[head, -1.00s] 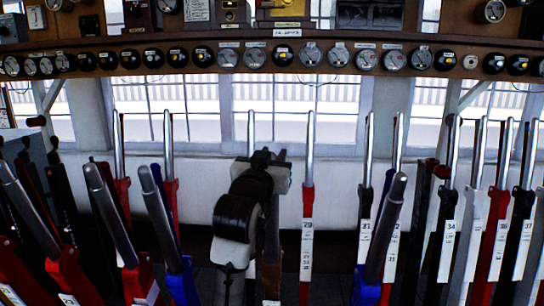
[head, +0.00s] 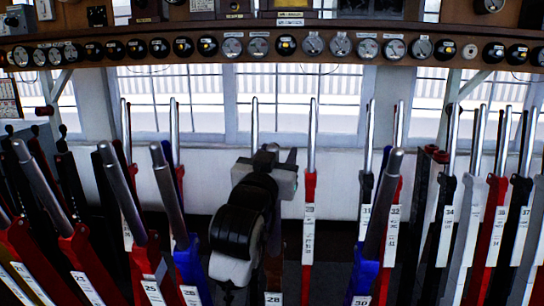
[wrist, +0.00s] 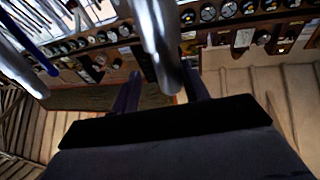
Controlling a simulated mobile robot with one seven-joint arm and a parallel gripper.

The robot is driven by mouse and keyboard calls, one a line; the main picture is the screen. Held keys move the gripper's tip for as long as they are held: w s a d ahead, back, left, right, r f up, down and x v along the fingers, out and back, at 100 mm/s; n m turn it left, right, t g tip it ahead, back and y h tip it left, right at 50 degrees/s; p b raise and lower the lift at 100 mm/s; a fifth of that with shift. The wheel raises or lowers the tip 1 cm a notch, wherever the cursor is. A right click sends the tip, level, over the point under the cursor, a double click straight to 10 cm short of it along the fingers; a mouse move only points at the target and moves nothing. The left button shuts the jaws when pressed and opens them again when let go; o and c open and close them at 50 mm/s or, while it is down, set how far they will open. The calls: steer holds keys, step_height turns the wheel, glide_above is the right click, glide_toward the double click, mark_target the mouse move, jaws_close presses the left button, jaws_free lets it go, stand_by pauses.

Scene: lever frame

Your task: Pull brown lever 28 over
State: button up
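Brown lever 28 has its number plate (head: 272,299) at the bottom middle of the head view, with a short brown stretch (head: 272,268) above it. My arm hides most of its shaft. A silver handle (head: 254,122) rises behind my gripper and seems to be its top, standing upright in the far row. My gripper (head: 288,160) is at handle height, just in front of it. In the wrist view my two dark fingers (wrist: 162,92) are spread, with a silver handle (wrist: 160,45) between or just beyond them. I cannot tell whether they touch it.
Red-topped lever (head: 309,190) stands close right of my gripper. Blue lever (head: 376,235) leans toward me at right; lever 25 (head: 150,265) and other levers lean toward me at left. A shelf of round instruments (head: 230,48) runs above, before windows.

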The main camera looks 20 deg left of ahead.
steer(key=shift+a+r, duration=0.1)
steer(key=shift+a, duration=0.05)
steer(key=shift+s, duration=0.2)
steer(key=b+v, duration=0.3)
steer(key=v, duration=1)
steer(key=shift+s, duration=0.25)
